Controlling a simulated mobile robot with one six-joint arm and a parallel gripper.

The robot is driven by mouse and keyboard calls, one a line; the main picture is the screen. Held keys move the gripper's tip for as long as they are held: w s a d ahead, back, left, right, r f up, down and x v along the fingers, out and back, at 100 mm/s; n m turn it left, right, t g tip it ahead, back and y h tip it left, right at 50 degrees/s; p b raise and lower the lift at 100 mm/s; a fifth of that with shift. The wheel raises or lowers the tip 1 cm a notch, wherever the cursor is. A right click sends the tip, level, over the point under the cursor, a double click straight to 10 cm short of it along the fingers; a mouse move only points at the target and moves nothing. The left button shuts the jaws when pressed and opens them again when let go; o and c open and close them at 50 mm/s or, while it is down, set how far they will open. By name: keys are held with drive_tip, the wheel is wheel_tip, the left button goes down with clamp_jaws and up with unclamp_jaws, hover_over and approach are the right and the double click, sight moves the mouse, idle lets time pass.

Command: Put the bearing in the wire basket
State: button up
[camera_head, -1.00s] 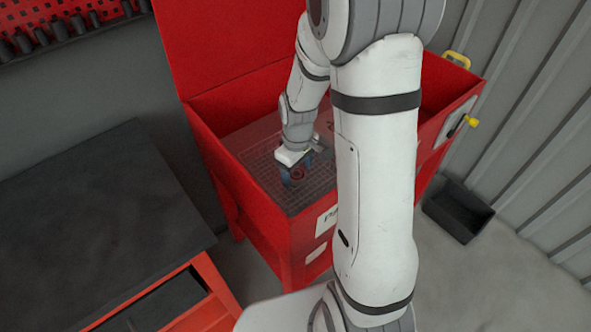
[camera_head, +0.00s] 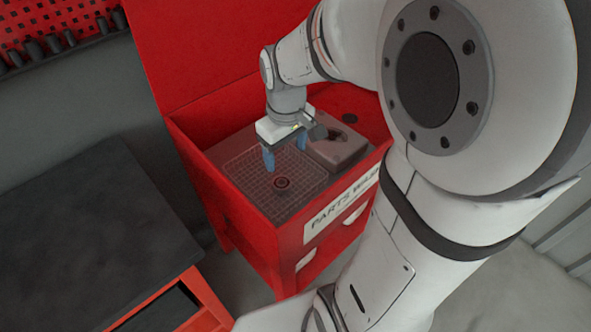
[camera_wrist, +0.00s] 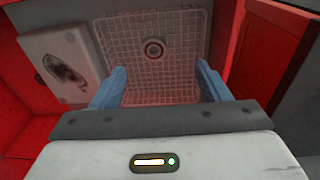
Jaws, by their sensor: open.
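The bearing (camera_head: 282,183), a small dark ring, lies in the wire basket (camera_head: 245,180), a shallow grid tray inside the red parts washer. In the wrist view the bearing (camera_wrist: 153,49) sits flat on the mesh of the wire basket (camera_wrist: 180,77), near the middle of its width. My gripper (camera_head: 286,160) is open and empty, with its blue fingers apart above the basket. In the wrist view the fingers of my gripper (camera_wrist: 160,82) are spread to either side, and the bearing is beyond them, touched by neither.
The red parts washer (camera_head: 277,237) has high walls and a raised lid (camera_head: 210,50) behind. A grey block with a dark recess (camera_head: 340,148) stands beside the basket. A dark-topped workbench (camera_head: 90,220) is at the left.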

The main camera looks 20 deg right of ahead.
drive_tip(key=s+r+m+t, duration=0.1)
drive_tip(key=s+r+m, duration=0.2)
drive_tip(key=s, duration=0.7)
drive_tip(key=shift+a+m+t, duration=0.35)
drive_tip(key=shift+m+t, duration=0.05)
drive_tip(key=shift+m, duration=0.3)
drive_tip(key=shift+c, duration=0.4)
